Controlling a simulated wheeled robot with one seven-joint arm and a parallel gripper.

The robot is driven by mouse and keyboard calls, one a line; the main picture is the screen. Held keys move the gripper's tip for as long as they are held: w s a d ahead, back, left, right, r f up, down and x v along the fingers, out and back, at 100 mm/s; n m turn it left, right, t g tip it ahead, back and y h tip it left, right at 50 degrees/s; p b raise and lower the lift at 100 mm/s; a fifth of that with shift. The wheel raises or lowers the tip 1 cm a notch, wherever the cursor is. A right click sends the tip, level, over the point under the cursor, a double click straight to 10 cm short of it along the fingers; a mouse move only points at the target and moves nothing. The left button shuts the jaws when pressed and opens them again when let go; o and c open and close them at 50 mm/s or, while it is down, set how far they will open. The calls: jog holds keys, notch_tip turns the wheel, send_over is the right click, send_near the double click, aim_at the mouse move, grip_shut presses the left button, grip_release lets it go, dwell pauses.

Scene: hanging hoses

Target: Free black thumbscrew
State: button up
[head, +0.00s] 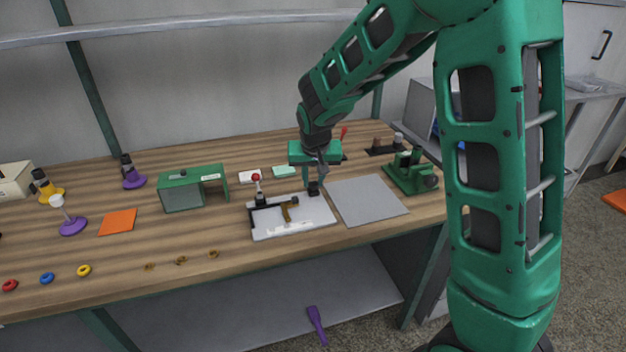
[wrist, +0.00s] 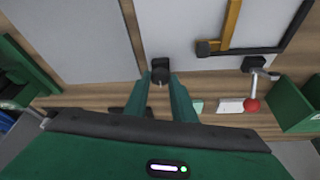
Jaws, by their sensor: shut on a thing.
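The black thumbscrew (head: 314,189) stands at the right back corner of a white plate (head: 310,214) on the wooden bench. It also shows in the wrist view (wrist: 160,70), between my fingertips. My gripper (wrist: 161,82) points down over it and is shut on it, with one green finger on each side. In the head view my gripper (head: 314,182) is low at the plate's edge, and its fingers partly hide the thumbscrew. The thumbscrew's lower end and threads cannot be made out.
The plate carries a black bracket (head: 266,203), a brass-coloured bar (head: 286,214) and a red-knobbed lever (head: 256,178). A grey mat (head: 368,201) lies to the right, with a green fixture (head: 412,176) beyond. A green box (head: 183,194) stands left. The front bench edge holds small rings.

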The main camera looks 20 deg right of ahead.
jog(key=shift+n, duration=0.3)
jog(key=n, duration=0.1)
jog(key=n+y, duration=0.1)
jog(key=n, duration=0.1)
jog(key=shift+d+n+y, duration=0.3)
jog(key=n+y, duration=0.1)
jog(key=n, duration=0.3)
jog(key=shift+w+d+n+y, duration=0.1)
jog(key=shift+d+n+y, duration=0.05)
jog(key=shift+n+y, duration=0.2)
jog(key=n, duration=0.2)
jog(key=n+g+y, duration=0.1)
jog(key=n, duration=0.1)
jog(key=shift+w+d+y, duration=0.15)
jog(key=shift+y, duration=0.1)
jog(key=n+g, duration=0.1)
jog(key=n, duration=0.3)
jog(key=shift+w+d+n+g+y, duration=0.1)
jog(key=shift+n+g+y, duration=0.2)
jog(key=shift+g, duration=0.1)
jog(key=shift+w+r+n, duration=0.1)
jog(key=shift+n, duration=0.15)
jog(key=o, duration=1.1)
jog(key=shift+c, duration=0.2)
